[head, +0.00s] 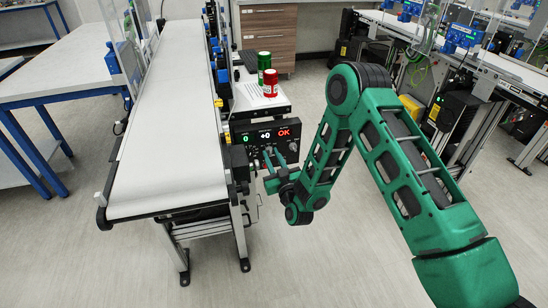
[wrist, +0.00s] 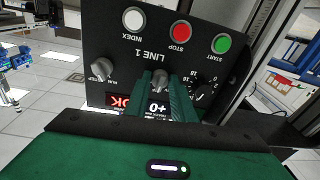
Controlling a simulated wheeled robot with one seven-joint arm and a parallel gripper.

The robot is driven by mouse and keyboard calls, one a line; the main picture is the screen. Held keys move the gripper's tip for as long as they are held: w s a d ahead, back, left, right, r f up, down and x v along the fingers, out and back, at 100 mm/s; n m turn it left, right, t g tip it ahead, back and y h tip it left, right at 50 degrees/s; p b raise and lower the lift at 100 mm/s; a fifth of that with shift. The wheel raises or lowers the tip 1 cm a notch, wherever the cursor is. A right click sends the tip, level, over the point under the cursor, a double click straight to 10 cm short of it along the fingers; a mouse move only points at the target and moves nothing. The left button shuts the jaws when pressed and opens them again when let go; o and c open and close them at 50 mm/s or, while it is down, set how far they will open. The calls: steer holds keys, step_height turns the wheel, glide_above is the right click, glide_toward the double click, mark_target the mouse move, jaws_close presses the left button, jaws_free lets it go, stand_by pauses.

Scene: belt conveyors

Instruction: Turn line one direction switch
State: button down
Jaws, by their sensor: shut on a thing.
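The black LINE 1 control panel (wrist: 125,45) fills the upper wrist view, upside down. It also shows beside the near end of the conveyor in the head view (head: 240,153). My gripper (wrist: 160,84) reaches the panel with its green fingers on either side of the middle grey knob (wrist: 159,76), shut on it. The fingers hide much of this knob and any label there, so I cannot read whether it is the direction switch. In the head view my gripper (head: 270,170) is at the panel's front, its tips small.
The panel also has a grey RUN knob (wrist: 101,69), a black numbered dial (wrist: 204,92), and white INDEX (wrist: 133,19), red STOP (wrist: 180,33) and green START (wrist: 221,43) buttons. The white conveyor belt (head: 170,120) lies left. Red (head: 270,84) and green cans stand behind the panel.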

steer(key=shift+w+r+m+t+h, duration=0.1)
steer(key=shift+m+t+h, duration=0.15)
steer(key=shift+m, duration=1.9)
steer(key=shift+w+r+m+t+h, duration=0.15)
steer(key=shift+m+h, duration=0.1)
steer(key=shift+m, duration=1.9)
steer(key=shift+f, duration=0.1)
steer(key=shift+d, duration=0.1)
steer(key=c, duration=1.5)
jaws_free()
steer(key=shift+s, duration=0.1)
steer(key=shift+s+f, duration=0.1)
